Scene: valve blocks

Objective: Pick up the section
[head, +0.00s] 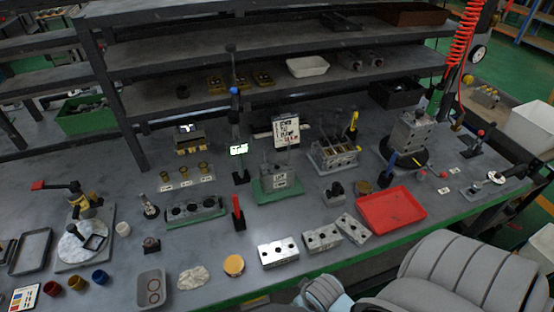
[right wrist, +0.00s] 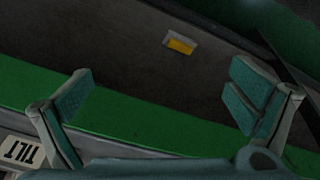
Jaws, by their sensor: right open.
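Three grey metal valve sections with dark round holes lie in a row near the front edge of the bench: a left section (head: 278,252), a middle section (head: 322,237) and a right section (head: 353,229). Which one the task means, I cannot tell. My right gripper (right wrist: 162,88) is open and empty in the right wrist view, its two green-padded fingers wide apart over the green bench edge. No section shows between them. In the head view my right arm fills the lower right and the fingers are not visible. My left gripper is not in view.
A red tray (head: 391,209) lies right of the sections. A yellow-topped round tin (head: 234,265) and a cloth (head: 192,278) lie to the left. A green fixture (head: 276,187) stands behind.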

